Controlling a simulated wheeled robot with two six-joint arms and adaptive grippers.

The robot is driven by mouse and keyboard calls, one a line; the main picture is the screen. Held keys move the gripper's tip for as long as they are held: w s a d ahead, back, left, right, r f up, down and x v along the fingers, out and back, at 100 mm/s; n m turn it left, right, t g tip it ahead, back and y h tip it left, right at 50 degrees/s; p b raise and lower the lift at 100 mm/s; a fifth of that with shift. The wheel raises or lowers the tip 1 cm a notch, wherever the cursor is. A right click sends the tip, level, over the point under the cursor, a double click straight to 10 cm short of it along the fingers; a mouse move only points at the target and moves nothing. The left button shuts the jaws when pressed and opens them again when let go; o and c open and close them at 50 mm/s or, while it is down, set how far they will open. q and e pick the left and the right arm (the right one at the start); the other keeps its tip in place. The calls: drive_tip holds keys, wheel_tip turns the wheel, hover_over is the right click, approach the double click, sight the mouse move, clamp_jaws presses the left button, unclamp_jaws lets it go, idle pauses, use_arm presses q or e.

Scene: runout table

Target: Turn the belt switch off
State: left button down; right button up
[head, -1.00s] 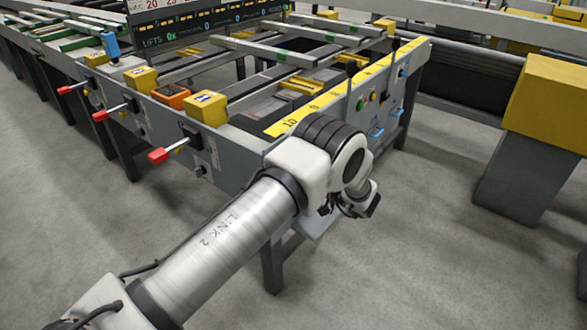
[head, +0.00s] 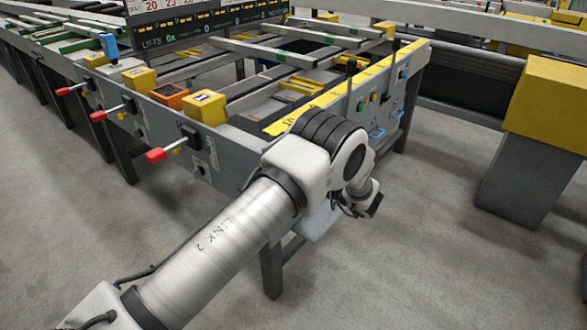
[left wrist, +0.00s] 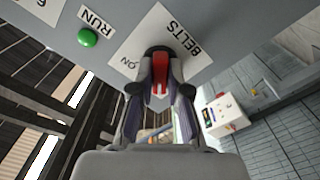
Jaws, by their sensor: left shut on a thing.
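The belt switch shows in the left wrist view as a red lever (left wrist: 160,72) on a dark base, on a white plate lettered BELTS (left wrist: 188,42). An ON mark (left wrist: 128,63) is beside it; the lettering appears upside down. My left gripper (left wrist: 160,95) is shut on the red lever, one finger on each side. In the head view my left gripper (head: 360,203) is low by the near end of the runout table (head: 232,160); my own arm hides the switch there. My right gripper is not in view.
A green button (left wrist: 88,37) by a RUN label is close to the switch. Red-tipped levers (head: 156,155) stick out from the table's side. A yellow-topped grey post (head: 545,105) stands at the right. The floor between post and table is clear.

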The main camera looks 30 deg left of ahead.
use_arm(q)
drive_tip(key=shift+n, duration=0.4)
drive_tip(key=c, duration=1.1)
unclamp_jaws()
drive_tip(key=shift+c, duration=0.2)
drive_tip(key=d, duration=1.2)
drive_tip(key=shift+s, duration=0.45)
